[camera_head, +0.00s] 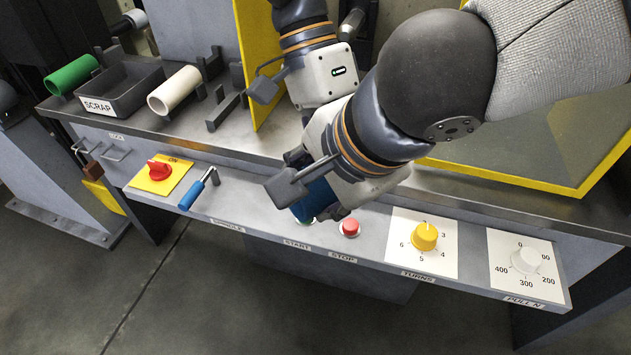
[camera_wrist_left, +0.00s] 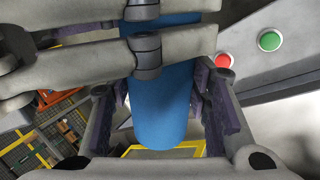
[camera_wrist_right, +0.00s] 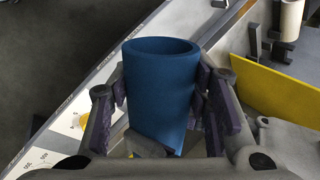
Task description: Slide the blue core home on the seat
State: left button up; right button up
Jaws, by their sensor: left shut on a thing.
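The blue core (camera_head: 317,194) is a hollow tube held up over the front control ledge. My left gripper (camera_wrist_left: 162,95) is shut on the core. My right gripper (camera_wrist_right: 162,105) has its fingers on both sides of the same core; whether its pads press on it is not clear. In the left wrist view, grey linkages cross in front of the core (camera_wrist_left: 162,120). The right wrist view shows the core's open upper end (camera_wrist_right: 160,48). In the head view, the foreground arm hides most of both grippers' fingers. I cannot make out the seat for certain.
A white tube (camera_head: 175,91) lies by dark brackets (camera_head: 225,108) on the bench. A SCRAP tray (camera_head: 130,88) and green tube (camera_head: 72,75) are further left. Yellow-framed guards (camera_head: 258,60) stand behind. The ledge carries a red stop button (camera_head: 349,227), a yellow knob (camera_head: 425,236) and a blue-handled crank (camera_head: 192,195).

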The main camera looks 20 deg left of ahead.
jog(key=shift+c, duration=1.3)
pick_arm(q)
jog(key=o, duration=1.3)
jog(key=shift+c, duration=0.2)
